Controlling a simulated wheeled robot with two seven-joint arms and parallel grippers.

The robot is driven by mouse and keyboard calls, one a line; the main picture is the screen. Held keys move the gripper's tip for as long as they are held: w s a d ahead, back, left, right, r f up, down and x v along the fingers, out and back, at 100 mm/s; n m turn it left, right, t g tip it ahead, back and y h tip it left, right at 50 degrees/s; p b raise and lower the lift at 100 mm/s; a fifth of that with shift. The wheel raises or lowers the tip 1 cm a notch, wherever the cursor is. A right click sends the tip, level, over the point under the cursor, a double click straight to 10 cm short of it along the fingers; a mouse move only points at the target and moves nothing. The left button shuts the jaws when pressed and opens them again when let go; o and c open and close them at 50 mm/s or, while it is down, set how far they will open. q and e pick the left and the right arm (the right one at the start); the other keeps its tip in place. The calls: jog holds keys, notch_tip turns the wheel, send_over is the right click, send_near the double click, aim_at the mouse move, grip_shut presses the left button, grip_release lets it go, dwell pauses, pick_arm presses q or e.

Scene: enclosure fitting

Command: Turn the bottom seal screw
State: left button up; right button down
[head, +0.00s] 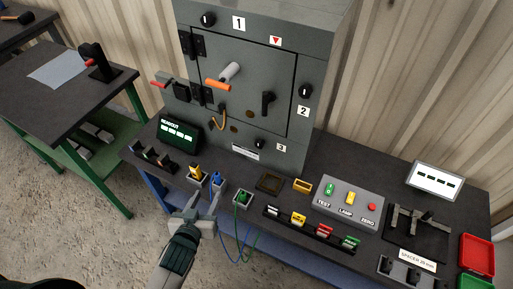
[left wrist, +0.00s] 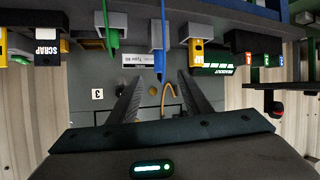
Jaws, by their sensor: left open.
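The bottom seal screw is a small black knob (head: 260,143) low on the front of the grey enclosure (head: 330,70), just left of the label 3 (head: 281,147). My right gripper is not in view.
A yellow tool (head: 195,172), a blue probe (head: 216,179) and a green probe (head: 242,197) stand in holders between my left gripper and the enclosure. Cables hang from the probes. A button box (head: 347,204) and red tray (head: 477,254) are to the right.

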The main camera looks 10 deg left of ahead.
pick_arm(q)
jog(key=w+d+r+m+t+h, duration=0.1)
jog(key=w+d+r+t+h, duration=0.1)
jog(key=w+d+t+h, duration=0.2)
jog(key=shift+d+m+h, duration=0.4)
jog(key=shift+d+h, duration=0.5)
jog(key=shift+d, duration=0.9)
jog(key=p, duration=0.3)
send_near(258, 145)
jog(key=x, duration=0.8)
jog(key=shift+w+d+f, duration=0.1)
jog(key=shift+w+d, duration=0.05)
jog(key=shift+w, duration=0.25)
jog(key=c, duration=1)
